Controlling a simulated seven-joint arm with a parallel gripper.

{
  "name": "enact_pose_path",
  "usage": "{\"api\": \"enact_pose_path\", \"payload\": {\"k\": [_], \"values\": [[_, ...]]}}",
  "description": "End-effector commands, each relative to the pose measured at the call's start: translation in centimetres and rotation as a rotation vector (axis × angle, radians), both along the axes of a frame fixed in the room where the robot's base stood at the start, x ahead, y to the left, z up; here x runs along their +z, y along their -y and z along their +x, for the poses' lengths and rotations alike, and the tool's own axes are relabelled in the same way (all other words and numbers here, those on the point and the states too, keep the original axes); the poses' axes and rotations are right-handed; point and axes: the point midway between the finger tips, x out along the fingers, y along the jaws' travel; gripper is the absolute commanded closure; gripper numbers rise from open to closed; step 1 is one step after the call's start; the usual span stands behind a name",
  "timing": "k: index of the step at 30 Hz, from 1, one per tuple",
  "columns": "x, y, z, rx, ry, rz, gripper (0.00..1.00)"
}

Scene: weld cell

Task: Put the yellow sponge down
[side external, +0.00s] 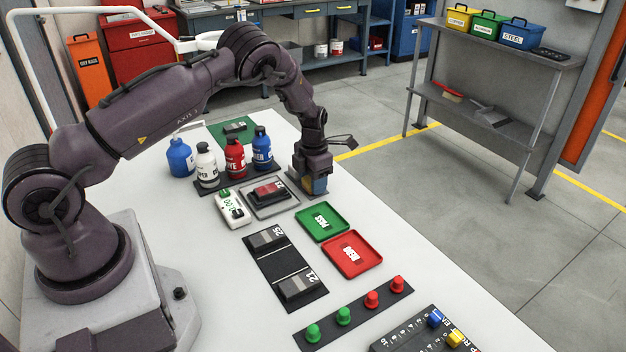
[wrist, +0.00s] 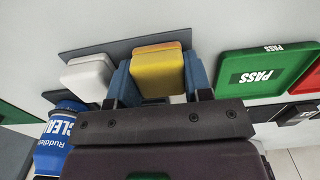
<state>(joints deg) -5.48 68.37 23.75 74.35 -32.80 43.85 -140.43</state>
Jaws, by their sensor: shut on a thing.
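The yellow sponge (wrist: 157,72) is between the two blue fingers of my gripper (wrist: 158,80) in the wrist view, and the fingers are shut on it. A flat grey mat (wrist: 120,47) shows behind and beside the sponge. In the side view my gripper (side external: 314,184) is low at the far right edge of the white table, over the grey mat, with only a little of the sponge showing. Whether the sponge touches the mat cannot be told. A white block (wrist: 88,77) sits on the mat just left of the gripper in the wrist view.
A green PASS tray (side external: 322,237) and a red tray (side external: 376,267) lie nearer the camera. A red-topped block on a grey plate (side external: 282,208) is left of the gripper. Several bottles (side external: 235,157) stand behind it. Bare table lies right of the trays.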

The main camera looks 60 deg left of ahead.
Motion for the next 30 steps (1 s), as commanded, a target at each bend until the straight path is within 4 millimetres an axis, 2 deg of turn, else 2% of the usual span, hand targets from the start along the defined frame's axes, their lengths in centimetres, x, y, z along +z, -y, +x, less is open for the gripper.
{"api": "enact_pose_path", "payload": {"k": [2, 3, 4, 12, 16, 30], "values": [[-0.3, 0.0, 0.0, 0.000, -0.001, 0.000, 0.80], [-0.3, 0.0, 0.0, 0.000, 0.000, 0.000, 0.50], [-0.2, 0.0, 0.0, 0.000, 0.000, 0.000, 0.44], [-0.2, 0.0, 0.0, 0.000, 0.000, 0.000, 0.44], [0.7, 0.0, 0.1, 0.000, 0.002, 0.001, 0.44], [10.0, 0.0, 0.0, 0.000, 0.003, 0.001, 0.44]]}}
